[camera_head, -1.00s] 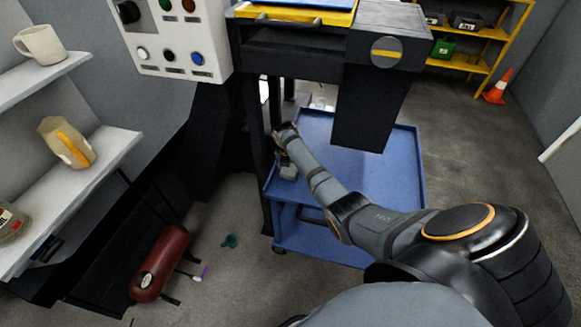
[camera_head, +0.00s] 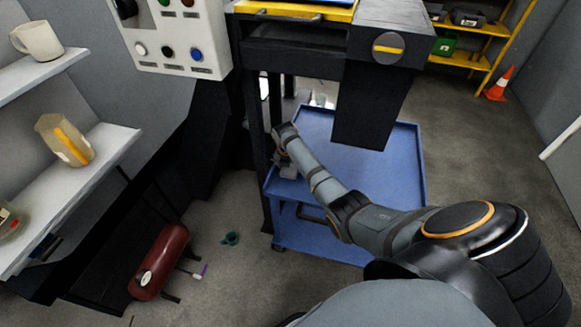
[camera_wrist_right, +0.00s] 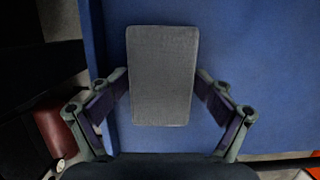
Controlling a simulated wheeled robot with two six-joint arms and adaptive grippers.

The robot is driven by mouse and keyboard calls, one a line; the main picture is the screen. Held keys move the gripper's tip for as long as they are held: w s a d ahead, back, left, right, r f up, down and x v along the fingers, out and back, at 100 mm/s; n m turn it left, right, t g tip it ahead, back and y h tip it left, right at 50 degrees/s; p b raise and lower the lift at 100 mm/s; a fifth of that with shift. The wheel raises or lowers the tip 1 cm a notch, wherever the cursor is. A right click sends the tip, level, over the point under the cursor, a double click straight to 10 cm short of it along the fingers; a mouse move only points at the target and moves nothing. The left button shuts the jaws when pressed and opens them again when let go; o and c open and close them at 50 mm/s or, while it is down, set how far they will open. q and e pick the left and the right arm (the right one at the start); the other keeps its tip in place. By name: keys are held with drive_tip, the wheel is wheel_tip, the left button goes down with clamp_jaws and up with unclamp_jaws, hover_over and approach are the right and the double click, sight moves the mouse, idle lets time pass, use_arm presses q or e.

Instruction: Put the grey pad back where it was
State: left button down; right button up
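The grey pad (camera_wrist_right: 162,75), a flat rectangular block, lies between the two fingers of my right gripper (camera_wrist_right: 162,88) in the right wrist view. A finger meets it on each long side, and the gripper looks shut on it. The blue cart top (camera_wrist_right: 245,60) is behind the pad; I cannot tell whether the pad touches it. In the head view my right gripper (camera_head: 284,158) points down at the cart's left edge, with the pad (camera_head: 289,172) a small light grey patch below it. My left gripper is not in view.
The blue cart's top (camera_head: 385,165) is largely bare. A dark machine part (camera_head: 370,110) hangs over it, and a dark post (camera_head: 259,150) stands at its left. A red cylinder (camera_head: 160,262) and a teal item (camera_head: 231,238) are on the floor. Shelves (camera_head: 85,165) are at the left.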

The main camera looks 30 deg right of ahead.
sight(288, 171)
drive_tip(key=shift+r, duration=0.15)
drive_tip(key=v, duration=1.1)
drive_tip(key=shift+r, duration=0.35)
drive_tip(key=shift+a, duration=0.1)
